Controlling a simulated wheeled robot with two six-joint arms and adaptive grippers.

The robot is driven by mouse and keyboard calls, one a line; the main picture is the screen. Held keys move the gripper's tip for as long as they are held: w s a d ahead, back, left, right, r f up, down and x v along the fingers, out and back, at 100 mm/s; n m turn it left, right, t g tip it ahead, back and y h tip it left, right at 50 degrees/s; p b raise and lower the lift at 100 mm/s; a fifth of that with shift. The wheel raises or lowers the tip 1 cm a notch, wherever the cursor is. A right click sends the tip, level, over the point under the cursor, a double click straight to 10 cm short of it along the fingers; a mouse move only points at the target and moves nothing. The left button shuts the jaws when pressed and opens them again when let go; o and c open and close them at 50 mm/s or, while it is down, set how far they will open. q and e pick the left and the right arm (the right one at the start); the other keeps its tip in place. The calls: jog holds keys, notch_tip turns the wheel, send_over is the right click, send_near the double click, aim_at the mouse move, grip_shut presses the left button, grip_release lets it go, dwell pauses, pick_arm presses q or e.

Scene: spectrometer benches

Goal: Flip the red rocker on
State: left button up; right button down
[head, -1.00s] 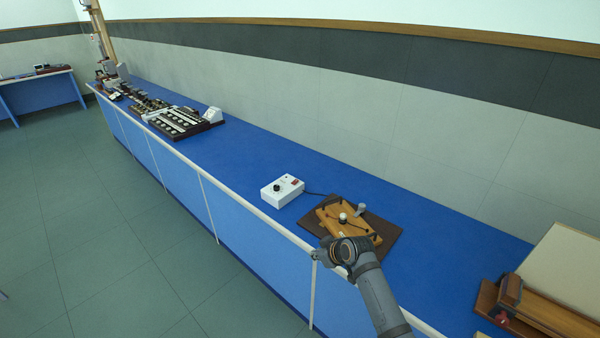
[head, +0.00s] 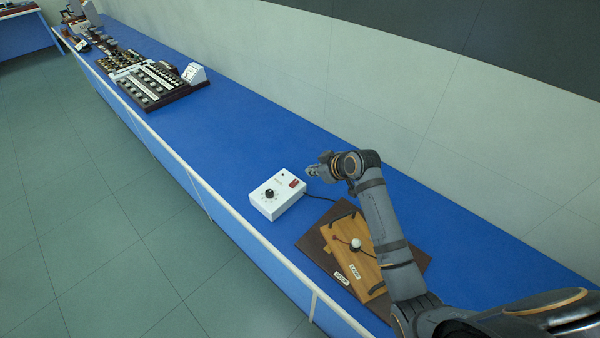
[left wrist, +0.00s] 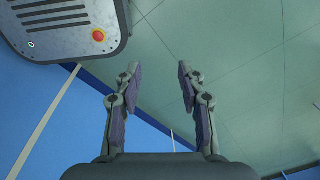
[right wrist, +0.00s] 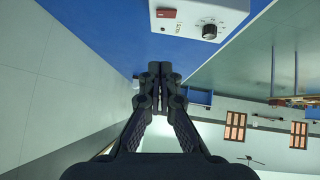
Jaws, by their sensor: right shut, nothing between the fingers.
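The red rocker (head: 294,184) sits on the top face of a small white box (head: 268,203) with a black dial, on the blue bench. In the right wrist view the rocker (right wrist: 166,13) shows at the top, left of the dial on the box (right wrist: 228,8). My right gripper (head: 312,171) is shut and empty, just above and to the right of the rocker in the head view, apart from it. Its closed fingertips (right wrist: 160,68) show below the box in the right wrist view. My left gripper (left wrist: 158,75) is open and empty over the floor beside the bench.
A wooden board (head: 353,257) with a white knob lies on a dark base (head: 313,247) right of the box, under my right arm. A dark cable joins the box side. Blue bench top between is clear.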

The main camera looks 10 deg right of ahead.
jog(key=b, duration=0.8)
send_near(296, 179)
jog(key=w+a+r, duration=0.1)
jog(key=w+r, duration=0.1)
jog(key=f+b, duration=0.1)
jog(key=b, duration=0.1)
jog(key=w+f+b, duration=0.1)
jog(key=f+b, duration=0.1)
jog(key=w+a+f+b, duration=0.1)
jog(key=f+b, duration=0.1)
jog(key=b, duration=0.1)
jog(key=shift+w+f, duration=0.2)
jog(key=shift+f+b, duration=0.25)
jog(key=shift+b, duration=0.2)
jog(key=shift+d+f+g+y+p, duration=0.1)
jog(key=shift+d+g+y+p, duration=0.15)
jog(key=shift+p, duration=0.4)
jog(key=shift+a+f+b, duration=0.1)
jog(key=shift+f+b, duration=0.1)
jog(key=shift+b, duration=0.1)
pick_arm(q)
notch_tip(296, 179, down, 15)
jog(key=w, duration=0.2)
jog(key=shift+d, duration=0.3)
jog(key=shift+r, duration=0.15)
pick_arm(e)
jog(key=shift+a+r, duration=0.1)
